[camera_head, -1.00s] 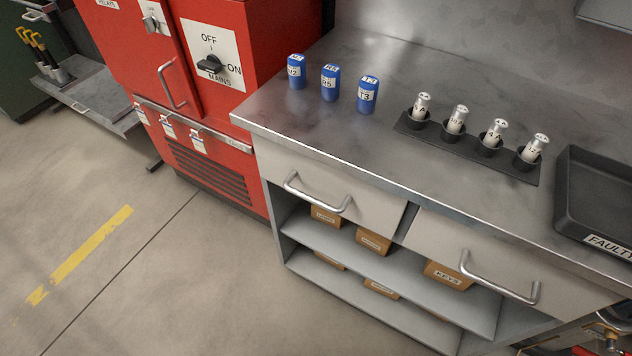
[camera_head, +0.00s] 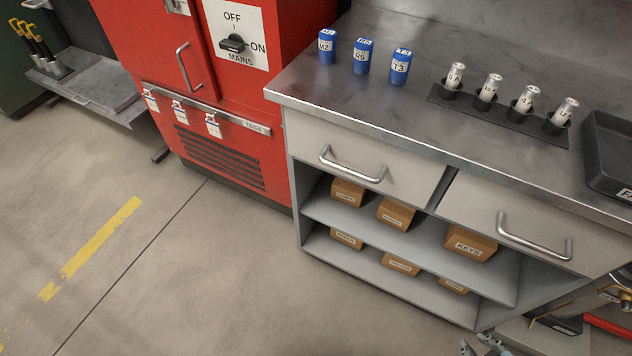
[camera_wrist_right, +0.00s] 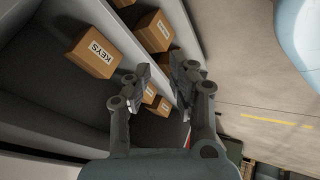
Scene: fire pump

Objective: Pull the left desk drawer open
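The left desk drawer (camera_head: 395,172) is a pale grey front under the steel worktop, and it looks shut. Its silver bar handle (camera_head: 352,174) is unobstructed, with nothing touching it. My right gripper (camera_head: 484,346) shows only at the bottom edge of the head view, low in front of the desk and well below and right of the left handle. In the right wrist view my right gripper (camera_wrist_right: 164,88) has its fingers apart with nothing between them, facing the shelves. My left gripper is in neither view.
The right drawer (camera_head: 478,215) has its own handle (camera_head: 534,245). Open shelves below hold several brown boxes, one marked KEYS (camera_head: 470,243). Blue cylinders, silver cylinders in a black rack (camera_head: 500,118) and a dark tray (camera_head: 608,165) stand on top. The floor (camera_head: 230,270) at left is clear.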

